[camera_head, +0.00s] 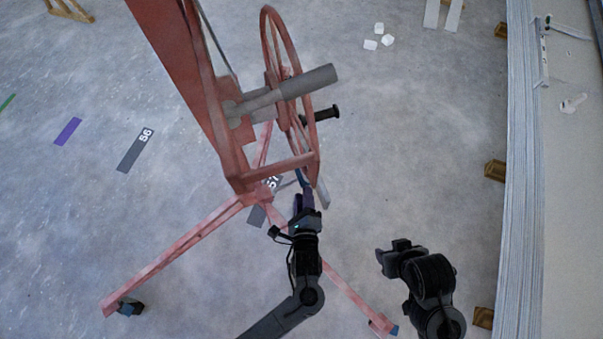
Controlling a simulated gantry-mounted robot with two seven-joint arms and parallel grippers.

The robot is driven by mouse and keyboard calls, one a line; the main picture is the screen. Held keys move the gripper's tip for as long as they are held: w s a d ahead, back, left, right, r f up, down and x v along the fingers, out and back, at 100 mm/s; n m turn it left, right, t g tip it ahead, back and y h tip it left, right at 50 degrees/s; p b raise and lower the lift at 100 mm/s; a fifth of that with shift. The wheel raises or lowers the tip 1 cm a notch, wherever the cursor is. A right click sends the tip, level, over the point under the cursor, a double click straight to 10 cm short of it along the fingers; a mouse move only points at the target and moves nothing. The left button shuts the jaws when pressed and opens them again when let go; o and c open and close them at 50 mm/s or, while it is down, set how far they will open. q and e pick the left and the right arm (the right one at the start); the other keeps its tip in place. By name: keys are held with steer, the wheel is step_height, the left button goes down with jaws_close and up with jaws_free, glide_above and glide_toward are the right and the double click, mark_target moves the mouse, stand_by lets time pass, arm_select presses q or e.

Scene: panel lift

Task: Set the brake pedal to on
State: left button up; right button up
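The red panel lift (195,80) stands left of centre, with a large red wheel (267,30) on its right side. A thick grey handle (305,82) and a black-gripped crank (327,113) stick out near the wheel. I cannot make out for certain which part is the brake pedal. A small grey bar (322,193) shows just below the wheel's lower rim. My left gripper (303,195) points up at the lower rim beside this bar; contact and finger gap are unclear. My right gripper (385,258) is apart from the lift, over bare floor, its finger opening unclear.
The lift's red legs (175,252) spread over the grey floor, with casters at their ends. A stack of long panels (524,170) lies along the right on wooden blocks (494,170). White pieces (387,40) lie at the top. Floor right of the wheel is clear.

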mark_target(302, 180)
arm_select(q)
steer(key=b+x, duration=0.3)
steer(key=x, duration=0.4)
steer(key=shift+f+b, duration=0.1)
steer(key=shift+b, duration=0.2)
steer(key=shift+b+x, duration=0.35)
steer(key=shift+x, duration=0.4)
steer(key=shift+c, duration=0.3)
steer(key=shift+a, duration=0.1)
jaws_close()
